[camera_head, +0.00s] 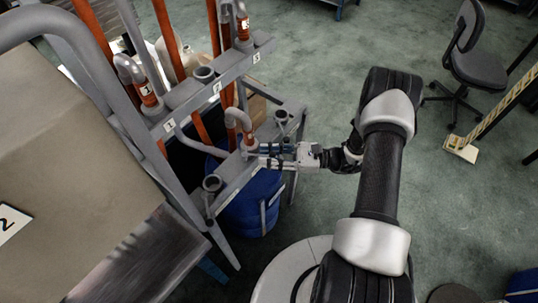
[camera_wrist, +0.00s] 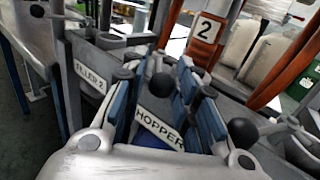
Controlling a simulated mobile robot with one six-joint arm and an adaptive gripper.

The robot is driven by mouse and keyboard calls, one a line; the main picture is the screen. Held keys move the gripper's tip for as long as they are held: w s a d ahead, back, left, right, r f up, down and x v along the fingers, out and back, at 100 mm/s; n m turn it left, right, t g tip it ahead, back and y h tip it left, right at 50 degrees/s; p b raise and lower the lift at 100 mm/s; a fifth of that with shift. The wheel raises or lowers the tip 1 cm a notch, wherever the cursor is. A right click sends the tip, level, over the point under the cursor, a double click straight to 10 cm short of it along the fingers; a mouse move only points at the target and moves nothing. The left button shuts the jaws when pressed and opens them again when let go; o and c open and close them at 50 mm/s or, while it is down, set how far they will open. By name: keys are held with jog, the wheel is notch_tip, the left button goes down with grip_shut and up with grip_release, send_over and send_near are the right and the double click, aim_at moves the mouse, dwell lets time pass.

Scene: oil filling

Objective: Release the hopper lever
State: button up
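The grey filling stand fills the left of the head view. My gripper (camera_head: 277,155) reaches in from the right at the stand's lower bar (camera_head: 226,190). In the wrist view, my gripper's blue-padded fingers (camera_wrist: 163,92) stand apart. A black ball knob (camera_wrist: 161,85) shows between their tips, and I see a gap beside it. A white HOPPER label (camera_wrist: 159,129) also shows between the fingers. A second black ball knob (camera_wrist: 242,131) is to the right, outside the fingers. The lever's shaft is mostly hidden.
A FILLER 2 label (camera_wrist: 90,79) is on the left, and a number 2 plate (camera_wrist: 208,28) is on an orange pipe behind. A blue drum (camera_head: 250,205) stands under the bar. An office chair (camera_head: 472,62) is at the upper right. Open floor lies between.

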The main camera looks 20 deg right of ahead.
grip_shut()
